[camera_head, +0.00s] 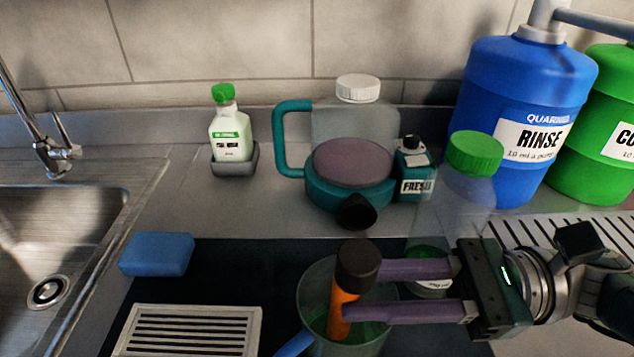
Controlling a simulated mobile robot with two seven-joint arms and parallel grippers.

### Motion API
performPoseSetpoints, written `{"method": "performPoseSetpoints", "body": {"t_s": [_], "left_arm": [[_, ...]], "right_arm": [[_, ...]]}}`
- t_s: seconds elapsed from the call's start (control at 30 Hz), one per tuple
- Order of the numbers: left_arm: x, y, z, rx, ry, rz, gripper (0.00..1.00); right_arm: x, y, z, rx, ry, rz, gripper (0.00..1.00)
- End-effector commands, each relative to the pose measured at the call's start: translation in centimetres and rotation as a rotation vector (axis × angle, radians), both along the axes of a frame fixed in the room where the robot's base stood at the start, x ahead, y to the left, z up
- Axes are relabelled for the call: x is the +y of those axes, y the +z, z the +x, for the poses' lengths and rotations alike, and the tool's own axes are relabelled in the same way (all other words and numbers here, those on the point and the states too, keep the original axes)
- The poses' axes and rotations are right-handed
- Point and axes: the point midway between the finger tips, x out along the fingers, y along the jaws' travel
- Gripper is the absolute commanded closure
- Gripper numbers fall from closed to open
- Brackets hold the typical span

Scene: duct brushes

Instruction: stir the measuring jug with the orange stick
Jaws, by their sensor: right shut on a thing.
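The measuring jug (385,340) is a clear vessel with green liquid low inside, at the bottom centre of the head view. A blue piece (295,345), perhaps its handle, shows at its lower left. The orange stick (342,305) has a thick black top and stands slightly tilted, its lower part inside the jug. My right gripper (362,291) reaches in from the right over the jug's rim, its purple fingers shut on the stick below the black top. The stick's lower tip is hard to make out. My left gripper is not in view.
A blue sponge (156,254) and a white slotted tray (190,322) lie left of the jug. Behind stand a teal handled container (318,193), a small spray-type bottle (231,135) and a green-capped clear bottle (474,155). Large blue (490,100) and green drums stand at right; a sink (60,230) is left.

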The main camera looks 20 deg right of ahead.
Motion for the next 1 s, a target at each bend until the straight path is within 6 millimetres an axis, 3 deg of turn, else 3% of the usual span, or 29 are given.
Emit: {"method": "performPoseSetpoints", "body": {"t_s": [0.1,1.0], "left_arm": [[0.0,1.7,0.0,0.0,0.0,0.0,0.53],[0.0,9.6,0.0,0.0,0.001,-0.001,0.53]], "right_arm": [[0.0,1.8,0.1,-0.003,0.0,0.002,1.0],[0.0,9.8,0.1,-0.005,0.001,0.006,1.0]]}}
